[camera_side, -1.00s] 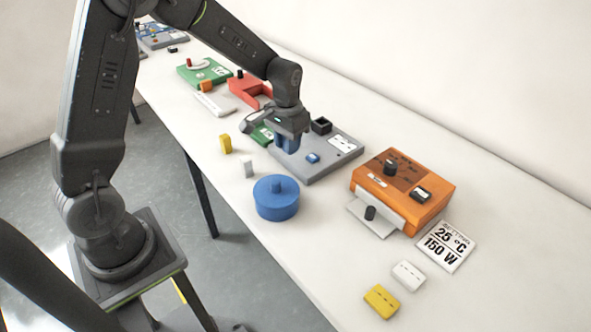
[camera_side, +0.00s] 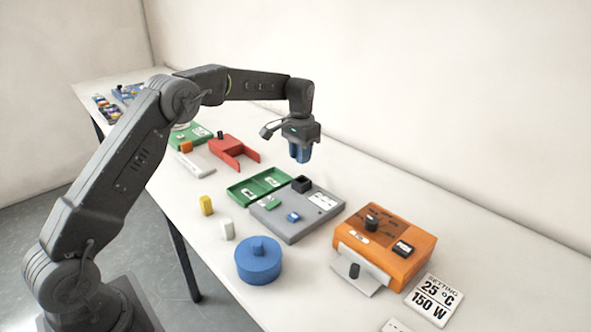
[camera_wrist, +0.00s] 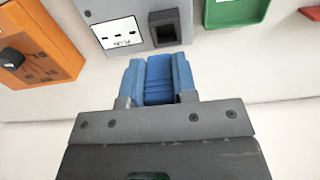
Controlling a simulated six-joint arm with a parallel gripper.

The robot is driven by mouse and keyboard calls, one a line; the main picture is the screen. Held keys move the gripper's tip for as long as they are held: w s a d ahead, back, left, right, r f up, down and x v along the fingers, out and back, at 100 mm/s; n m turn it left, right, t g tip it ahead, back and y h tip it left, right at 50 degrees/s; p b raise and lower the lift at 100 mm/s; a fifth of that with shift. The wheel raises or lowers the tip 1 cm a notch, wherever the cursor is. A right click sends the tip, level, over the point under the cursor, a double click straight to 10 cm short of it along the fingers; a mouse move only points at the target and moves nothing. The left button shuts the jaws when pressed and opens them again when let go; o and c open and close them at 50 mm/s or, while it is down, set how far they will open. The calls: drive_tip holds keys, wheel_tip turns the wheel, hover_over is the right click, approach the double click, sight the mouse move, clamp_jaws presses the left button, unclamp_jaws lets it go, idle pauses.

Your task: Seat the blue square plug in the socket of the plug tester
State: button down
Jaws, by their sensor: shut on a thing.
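My gripper (camera_side: 300,152) is shut on the blue square plug (camera_wrist: 160,77), which sits between its two blue fingers in the wrist view. In the side view the plug is hard to tell from the fingers. The grey plug tester (camera_side: 290,230) lies on the table, with a raised black square socket (camera_side: 302,184) at its far corner. In the wrist view the open socket (camera_wrist: 165,27) is just beyond the fingertips, beside a white label reading PLUG. The gripper is raised above the table, apart from the socket.
A green open case (camera_side: 258,186) lies left of the tester and an orange box (camera_side: 390,250) with a knob stands right of it. A blue round lidded thing (camera_side: 258,262), a yellow block (camera_side: 206,205) and a white block (camera_side: 227,230) are in front. A red forked piece (camera_side: 232,150) lies behind left.

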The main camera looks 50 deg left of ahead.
drive_tip(key=shift+w+a+r, duration=0.25)
drive_tip(key=shift+w+a, duration=0.05)
drive_tip(key=shift+f, duration=0.1)
drive_tip(key=shift+f, duration=2.85)
drive_tip(key=shift+f, duration=1.1)
drive_tip(key=c, duration=0.9)
unclamp_jaws()
drive_tip(key=shift+c, duration=0.2)
drive_tip(key=shift+o, duration=0.6)
drive_tip(key=shift+a, duration=0.1)
drive_tip(key=shift+f, duration=0.1)
